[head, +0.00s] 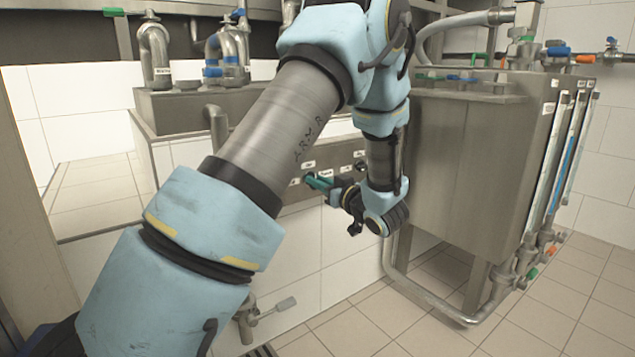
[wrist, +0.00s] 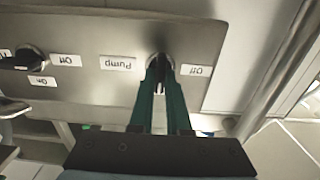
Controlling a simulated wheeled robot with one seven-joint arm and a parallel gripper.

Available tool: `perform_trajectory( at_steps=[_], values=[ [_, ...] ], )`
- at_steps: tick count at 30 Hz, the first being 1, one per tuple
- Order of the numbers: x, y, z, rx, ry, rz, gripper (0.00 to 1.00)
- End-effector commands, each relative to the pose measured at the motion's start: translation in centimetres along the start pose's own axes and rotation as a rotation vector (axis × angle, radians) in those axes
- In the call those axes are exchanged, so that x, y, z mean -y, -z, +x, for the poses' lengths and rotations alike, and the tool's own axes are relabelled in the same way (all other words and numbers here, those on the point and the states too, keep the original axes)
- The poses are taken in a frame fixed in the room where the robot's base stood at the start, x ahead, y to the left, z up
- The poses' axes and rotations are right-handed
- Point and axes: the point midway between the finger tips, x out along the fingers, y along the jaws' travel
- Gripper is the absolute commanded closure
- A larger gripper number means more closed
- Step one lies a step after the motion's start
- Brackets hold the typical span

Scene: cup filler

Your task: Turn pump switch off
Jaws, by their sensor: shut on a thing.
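The pump switch (wrist: 158,61) is a dark round knob on a metal panel (wrist: 112,92). The wrist view shows the panel upside down, with a "Pump" label (wrist: 118,64) left of the knob and an "Off" label (wrist: 196,71) right of it. My gripper (wrist: 160,74) has its two green fingers closed in on the knob, and they hide part of it. In the head view my gripper (head: 312,180) reaches the panel's front, and my arm covers part of the panel. The knob's exact turn angle is hard to see.
A second black knob (wrist: 30,58) with "Off" and "On" labels sits left on the panel in the wrist view. A large metal tank (head: 455,165) with pipes and sight tubes stands right of my arm. Tiled floor (head: 410,335) lies open in front.

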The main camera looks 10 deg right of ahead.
Motion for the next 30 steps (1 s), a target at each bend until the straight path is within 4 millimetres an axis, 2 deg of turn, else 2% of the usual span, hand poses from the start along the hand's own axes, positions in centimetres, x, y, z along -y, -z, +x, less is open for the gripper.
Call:
perform_trajectory(
  at_steps=[11,17,30],
  values=[
    [0.07,-0.05,-0.02,0.0,0.001,-0.007,1.0],
    [0.09,-0.12,-0.01,0.001,0.002,-0.067,1.0],
    [0.23,-0.36,0.0,0.002,0.002,-0.422,1.0]
  ],
)
